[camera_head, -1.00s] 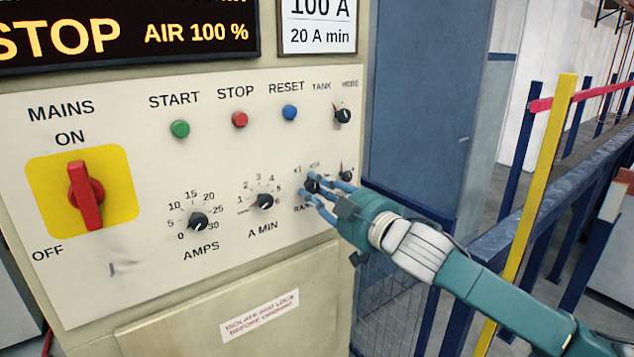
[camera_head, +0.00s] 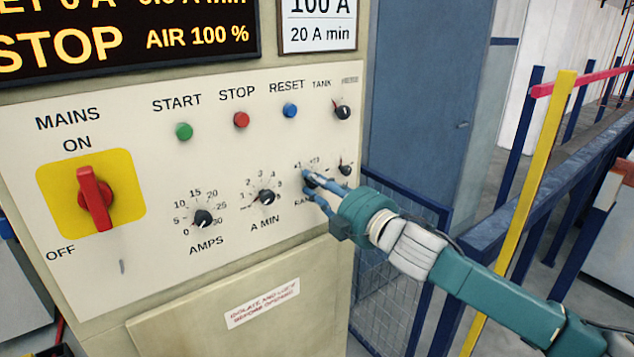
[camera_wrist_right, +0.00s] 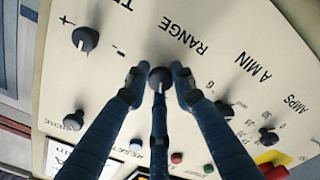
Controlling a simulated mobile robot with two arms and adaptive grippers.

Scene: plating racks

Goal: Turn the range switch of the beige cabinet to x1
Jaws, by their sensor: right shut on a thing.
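The beige cabinet (camera_head: 150,280) fills the left and middle of the head view. Its range switch (camera_head: 312,182) is a small black knob on the right of the panel, below the x1 and x10 marks. It also shows in the right wrist view (camera_wrist_right: 160,77), with the RANGE label beside it. My right gripper (camera_head: 311,181) is at the panel with its blue fingers shut around this knob. The fingers partly cover the knob and its pointer, so I cannot tell its setting. My left gripper is not in view.
The A MIN knob (camera_head: 266,197) is left of the gripper; a plus-minus knob (camera_head: 345,169) is close on its right. The TANK knob (camera_head: 343,111) and blue RESET button (camera_head: 290,111) are above. A blue railing (camera_head: 490,235) and yellow post (camera_head: 535,180) stand right.

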